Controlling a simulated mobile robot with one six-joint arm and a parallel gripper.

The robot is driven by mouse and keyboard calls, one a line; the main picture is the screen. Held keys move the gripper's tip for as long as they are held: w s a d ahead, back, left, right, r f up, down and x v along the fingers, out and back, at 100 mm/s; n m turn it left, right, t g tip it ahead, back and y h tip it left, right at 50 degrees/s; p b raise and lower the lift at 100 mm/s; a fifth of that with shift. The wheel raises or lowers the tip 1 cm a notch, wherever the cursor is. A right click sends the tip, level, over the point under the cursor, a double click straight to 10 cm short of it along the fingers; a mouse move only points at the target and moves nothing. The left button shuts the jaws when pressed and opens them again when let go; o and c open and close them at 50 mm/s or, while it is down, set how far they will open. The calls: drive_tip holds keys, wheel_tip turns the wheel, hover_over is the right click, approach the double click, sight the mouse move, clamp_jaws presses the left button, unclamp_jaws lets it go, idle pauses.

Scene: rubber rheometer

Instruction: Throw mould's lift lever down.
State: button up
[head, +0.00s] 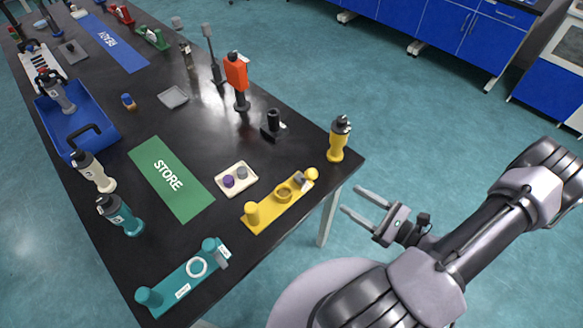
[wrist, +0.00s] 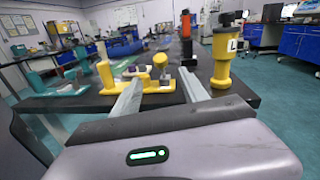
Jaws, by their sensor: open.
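My gripper (head: 350,200) is open and empty, held in the air off the table's right edge. In the wrist view its two fingers (wrist: 158,80) reach toward the table edge. The yellow fixture (head: 268,214) is the nearest fixture to it, with a round post at one end, a ring in the middle and a knob and grey block at the other. It also shows in the wrist view (wrist: 108,75). A teal fixture (head: 178,285) of similar form lies at the table's near corner. I cannot tell which part is the mould's lift lever.
A yellow bottle-shaped tool (head: 337,143) stands upright near the table's right corner. A white tray (head: 248,187) with small pucks and a green STORE mat (head: 160,168) lie beside the yellow fixture. An orange tool (head: 236,72) stands farther back. Floor to the right is clear.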

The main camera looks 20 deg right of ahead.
sight(303, 177)
drive_tip(key=b+x, duration=0.3)
drive_tip(key=x, duration=1.4)
drive_tip(key=shift+w+a, duration=0.15)
drive_tip(key=shift+w, duration=0.05)
clamp_jaws()
idle(0.5)
